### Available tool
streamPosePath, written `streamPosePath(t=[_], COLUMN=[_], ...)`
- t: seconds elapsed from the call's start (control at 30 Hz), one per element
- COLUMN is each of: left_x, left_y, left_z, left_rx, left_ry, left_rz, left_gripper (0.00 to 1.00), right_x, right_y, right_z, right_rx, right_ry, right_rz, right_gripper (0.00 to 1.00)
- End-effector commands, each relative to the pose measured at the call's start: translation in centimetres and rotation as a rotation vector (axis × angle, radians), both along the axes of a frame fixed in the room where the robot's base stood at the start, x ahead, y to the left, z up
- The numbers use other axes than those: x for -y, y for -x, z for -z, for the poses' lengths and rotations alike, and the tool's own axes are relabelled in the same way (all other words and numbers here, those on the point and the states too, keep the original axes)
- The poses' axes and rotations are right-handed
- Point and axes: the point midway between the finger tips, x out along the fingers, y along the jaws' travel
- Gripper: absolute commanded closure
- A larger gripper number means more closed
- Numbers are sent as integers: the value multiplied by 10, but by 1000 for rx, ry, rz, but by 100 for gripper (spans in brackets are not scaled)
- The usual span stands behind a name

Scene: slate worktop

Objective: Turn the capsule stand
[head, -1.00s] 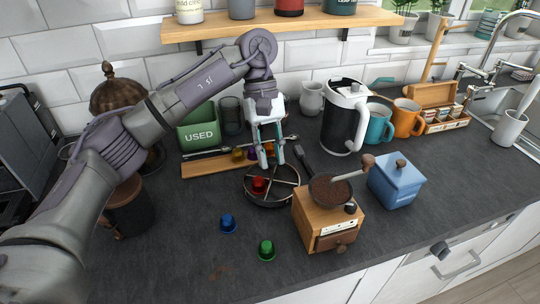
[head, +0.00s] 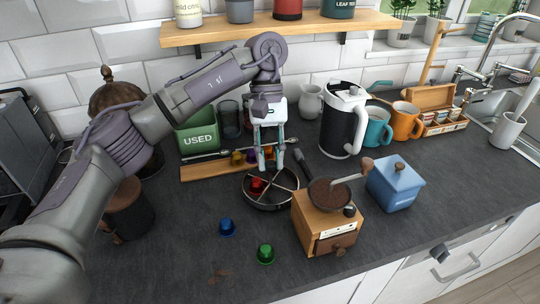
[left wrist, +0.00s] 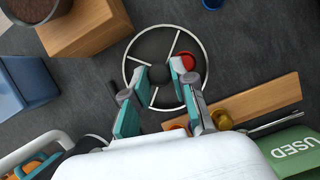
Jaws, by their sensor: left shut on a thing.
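The capsule stand (head: 271,207) is a dark, low round ring with spokes and a hub, standing on the worktop. It also shows in the left wrist view (left wrist: 129,52). A red capsule (head: 256,185) sits inside the stand near its rim, and shows in the left wrist view (left wrist: 189,84) beside one finger. My left gripper (head: 270,167) points down over the back of the stand. In the left wrist view its fingers (left wrist: 161,73) close around the dark hub. The exact contact is small and partly hidden. My right gripper is out of view.
A blue capsule (head: 227,227) and a green capsule (head: 265,253) lie in front. A wooden grinder (head: 312,228) stands close right of the stand. Behind are a wooden board (head: 205,171) with capsules and a green USED bin (head: 197,138).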

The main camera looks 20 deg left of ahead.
Motion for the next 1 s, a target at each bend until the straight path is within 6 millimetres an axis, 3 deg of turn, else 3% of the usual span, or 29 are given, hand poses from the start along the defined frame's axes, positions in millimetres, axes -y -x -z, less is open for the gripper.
streamPosePath(t=[0.27,0.3,0.43,0.77,1.0], left_x=[0,0,0,0,-5], left_y=[-1,-1,-1,-1,-12], left_z=[-2,-2,-1,-2,-30], left_rx=[4,4,3,1,6], left_ry=[2,2,2,0,-2], left_rz=[-2,-2,-1,-1,-3], left_gripper=[100,71,50,49,49], right_x=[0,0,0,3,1], right_y=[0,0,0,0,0], right_z=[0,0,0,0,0], right_rx=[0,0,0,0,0], right_ry=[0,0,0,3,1], right_rz=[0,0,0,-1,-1], right_gripper=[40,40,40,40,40])
